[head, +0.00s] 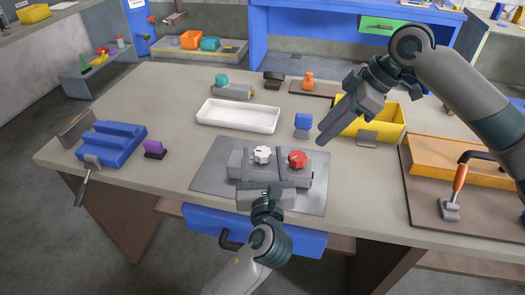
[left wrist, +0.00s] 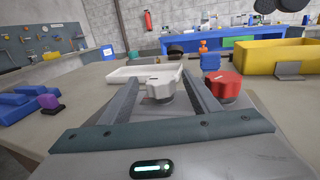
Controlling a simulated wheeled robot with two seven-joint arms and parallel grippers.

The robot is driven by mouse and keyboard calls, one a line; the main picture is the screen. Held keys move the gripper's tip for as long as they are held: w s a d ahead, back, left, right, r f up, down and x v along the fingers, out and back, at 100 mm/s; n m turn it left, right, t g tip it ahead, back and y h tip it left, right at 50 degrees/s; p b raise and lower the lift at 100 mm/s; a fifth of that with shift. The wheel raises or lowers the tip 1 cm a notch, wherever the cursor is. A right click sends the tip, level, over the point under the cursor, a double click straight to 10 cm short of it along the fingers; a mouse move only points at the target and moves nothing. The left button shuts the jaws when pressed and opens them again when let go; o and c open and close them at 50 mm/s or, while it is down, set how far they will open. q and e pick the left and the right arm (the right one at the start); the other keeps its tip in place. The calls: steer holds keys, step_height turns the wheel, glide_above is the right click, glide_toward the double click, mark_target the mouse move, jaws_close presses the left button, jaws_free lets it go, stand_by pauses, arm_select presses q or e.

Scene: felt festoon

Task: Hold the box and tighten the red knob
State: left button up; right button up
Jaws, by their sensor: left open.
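The grey box (head: 236,164) sits on a metal plate at the table's front middle. On its top are a white knob (head: 262,154) and, to the right, the red knob (head: 297,158). The left wrist view also shows the white knob (left wrist: 160,88) and the red knob (left wrist: 223,85). My left gripper (head: 264,164) is open at the box, its fingers on either side of the white knob. The red knob lies outside the right finger. I cannot tell whether the fingers touch the box. My right gripper (head: 322,138) is above and right of the red knob, apart from it; its finger gap is hidden.
A metal plate (head: 212,178) lies under the box. Behind it are a white tray (head: 238,116), a blue block (head: 303,121) and a yellow bin (head: 390,123). A blue fixture (head: 110,140) and purple piece (head: 154,149) stand left. An orange-handled tool (head: 459,178) is right.

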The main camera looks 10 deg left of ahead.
arm_select(q)
steer(key=shift+x, duration=1.15)
steer(key=c, duration=1.3)
